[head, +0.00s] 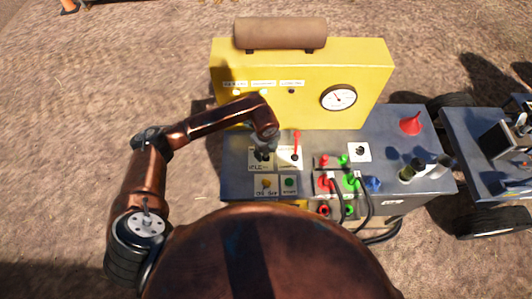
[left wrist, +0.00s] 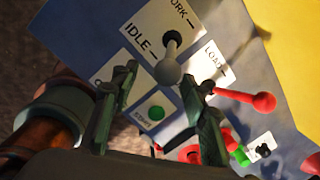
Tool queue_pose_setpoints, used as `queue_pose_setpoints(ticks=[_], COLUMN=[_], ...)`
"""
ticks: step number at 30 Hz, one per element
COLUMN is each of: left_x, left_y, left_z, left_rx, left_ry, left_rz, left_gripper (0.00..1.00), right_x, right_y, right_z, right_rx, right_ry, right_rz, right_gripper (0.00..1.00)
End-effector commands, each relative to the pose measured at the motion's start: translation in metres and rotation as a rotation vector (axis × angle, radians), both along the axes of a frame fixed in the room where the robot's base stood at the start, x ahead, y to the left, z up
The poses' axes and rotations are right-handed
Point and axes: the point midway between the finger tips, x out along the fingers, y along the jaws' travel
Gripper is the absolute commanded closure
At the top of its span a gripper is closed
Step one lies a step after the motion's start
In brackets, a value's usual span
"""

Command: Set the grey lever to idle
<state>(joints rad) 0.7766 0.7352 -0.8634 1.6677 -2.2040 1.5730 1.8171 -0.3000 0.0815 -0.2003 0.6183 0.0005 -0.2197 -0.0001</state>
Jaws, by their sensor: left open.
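The grey lever (left wrist: 169,70) stands on a white plate marked WORK and IDLE (left wrist: 140,42) in the left wrist view. Its round knob appears beside the IDLE end; the view from above makes its exact setting hard to tell. My left gripper (left wrist: 166,80) is open, with one finger on each side of the knob in the picture. I cannot tell whether either finger touches it. In the head view the left gripper (head: 263,150) is over the IDLE plate (head: 257,163) and mostly hides the lever. My right gripper is not in view.
A red lever (head: 297,142) stands close to the right of the gripper. Red and green plugs with black cables (head: 366,205) are further right. A yellow panel with a gauge (head: 338,97) rises behind.

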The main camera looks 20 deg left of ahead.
Motion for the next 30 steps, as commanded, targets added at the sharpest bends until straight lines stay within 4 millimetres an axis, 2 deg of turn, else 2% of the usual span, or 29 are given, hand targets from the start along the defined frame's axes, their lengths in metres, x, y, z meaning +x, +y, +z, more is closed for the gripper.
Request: queue_pose_setpoints(ticks=[12, 15, 21, 30], left_x=[-0.009, -0.012, -0.015, -0.015], left_y=[-0.002, -0.003, -0.003, -0.003], left_z=[0.08, 0.095, 0.111, 0.112], left_rx=[0.0, 0.0, -0.001, 0.0], left_ry=[-0.004, 0.0, 0.002, 0.003], left_rz=[-0.002, 0.0, -0.002, -0.001], left_gripper=[0.59, 0.59, 0.59, 0.59], right_x=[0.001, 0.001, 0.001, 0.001], right_y=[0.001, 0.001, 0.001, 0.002], right_z=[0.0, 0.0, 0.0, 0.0], right_rx=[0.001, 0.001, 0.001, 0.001], right_ry=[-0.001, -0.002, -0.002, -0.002], right_rz=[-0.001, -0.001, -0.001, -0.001], right_gripper=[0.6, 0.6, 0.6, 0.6])
